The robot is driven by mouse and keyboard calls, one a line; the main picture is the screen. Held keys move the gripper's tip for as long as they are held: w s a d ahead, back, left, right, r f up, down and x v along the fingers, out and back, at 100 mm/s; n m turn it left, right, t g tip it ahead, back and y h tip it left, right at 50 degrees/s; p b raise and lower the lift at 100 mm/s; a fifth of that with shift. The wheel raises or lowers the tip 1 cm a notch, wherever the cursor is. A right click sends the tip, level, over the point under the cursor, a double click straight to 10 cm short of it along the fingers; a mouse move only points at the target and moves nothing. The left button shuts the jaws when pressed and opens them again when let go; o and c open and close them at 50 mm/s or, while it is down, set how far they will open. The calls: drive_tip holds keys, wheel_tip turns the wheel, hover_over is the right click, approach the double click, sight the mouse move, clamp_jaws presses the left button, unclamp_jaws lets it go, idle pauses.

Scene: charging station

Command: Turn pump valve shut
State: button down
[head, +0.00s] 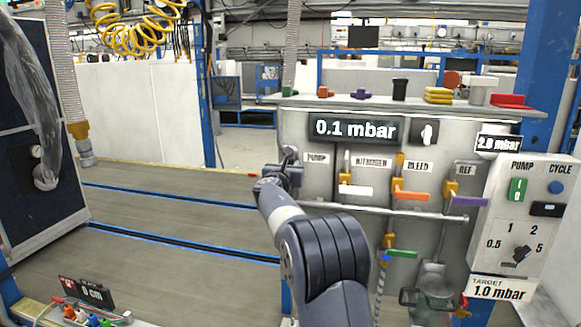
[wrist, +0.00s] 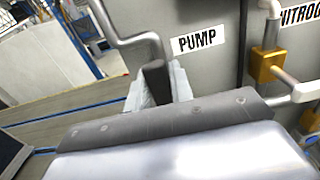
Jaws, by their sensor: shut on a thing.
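The panel (head: 430,148) on the right carries a PUMP label (head: 316,158), which also shows in the wrist view (wrist: 197,39). My gripper (head: 289,166) is at the panel's left edge, just left of and below that label. In the wrist view, my gripper (wrist: 157,90) is shut with a dark upright pump valve handle (wrist: 155,75) between its pale fingers. A grey pipe (wrist: 128,38) bends down behind the handle. The valve body and the lower part of the handle are hidden by my gripper. The pressure display (head: 354,128) reads 0.1 mbar.
Right of the pump valve are the white nitrogen handle (head: 356,190), orange bleed handle (head: 411,195) and purple REF handle (head: 470,201). A green handle (head: 402,254) sits lower. A horizontal rail (head: 400,212) crosses the panel. A control box (head: 524,215) stands at right.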

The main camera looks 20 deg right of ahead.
drive_tip(key=shift+s+d+f+b, duration=0.1)
drive_tip(key=shift+b, duration=0.3)
drive_tip(key=s+d+f+m+b, duration=0.1)
drive_tip(key=m+b, duration=0.3)
drive_tip(key=b, duration=0.1)
drive_tip(key=s+d+f+m+b, duration=0.1)
drive_tip(key=d+f+m+b, duration=0.1)
drive_tip(key=m+b, duration=0.3)
drive_tip(key=s+d+f+m+b, duration=0.1)
drive_tip(key=m+b, duration=0.3)
drive_tip(key=b, duration=0.1)
drive_tip(key=shift+d+f+m, duration=0.15)
drive_tip(key=shift+d+m, duration=0.1)
drive_tip(key=shift+m, duration=0.15)
drive_tip(key=m+b, duration=0.1)
drive_tip(key=f+m+b, duration=0.1)
drive_tip(key=b, duration=0.1)
drive_tip(key=m+b, duration=0.1)
drive_tip(key=m, duration=0.1)
drive_tip(key=shift+s+d+f, duration=0.1)
drive_tip(key=shift+d+f, duration=0.05)
drive_tip(key=shift+f, duration=0.2)
drive_tip(key=shift+b, duration=0.3)
drive_tip(key=c, duration=1.2)
unclamp_jaws()
drive_tip(key=shift+c, duration=0.2)
drive_tip(key=b+v, duration=0.3)
drive_tip(key=v, duration=0.7)
drive_tip(key=shift+s+a+b, duration=0.25)
drive_tip(key=shift+s+b, duration=0.1)
